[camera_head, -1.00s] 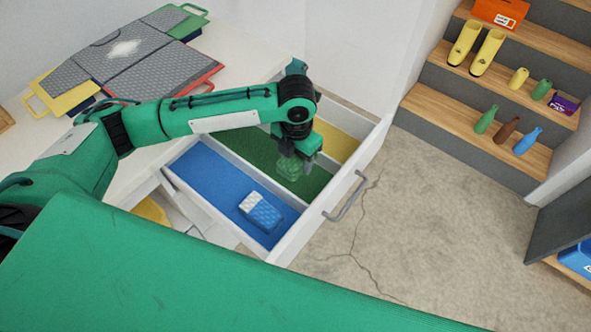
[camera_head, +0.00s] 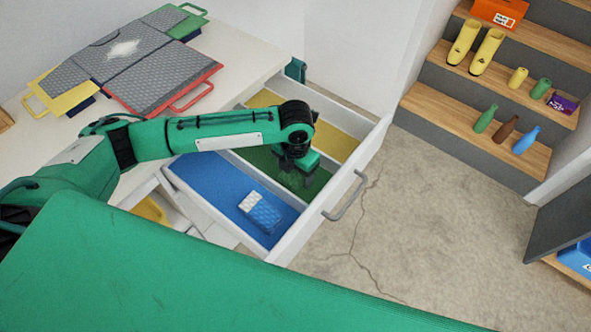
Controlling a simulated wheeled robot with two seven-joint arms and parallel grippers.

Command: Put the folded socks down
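My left gripper (camera_head: 297,176) is down inside the green middle compartment (camera_head: 262,165) of the open white drawer (camera_head: 282,240). The green folded socks (camera_head: 292,182) show only faintly under the gripper, dark green against the green lining. The gripper and the shade hide much of them. I cannot tell whether the fingers still grip them or whether they touch the drawer floor. My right gripper is not in view.
A blue-and-white folded bundle (camera_head: 260,212) lies in the blue compartment (camera_head: 205,178). The yellow compartment (camera_head: 335,138) looks empty where it shows. The drawer handle (camera_head: 345,197) faces the bare floor. Coloured grey-patterned items (camera_head: 160,75) lie on the white top.

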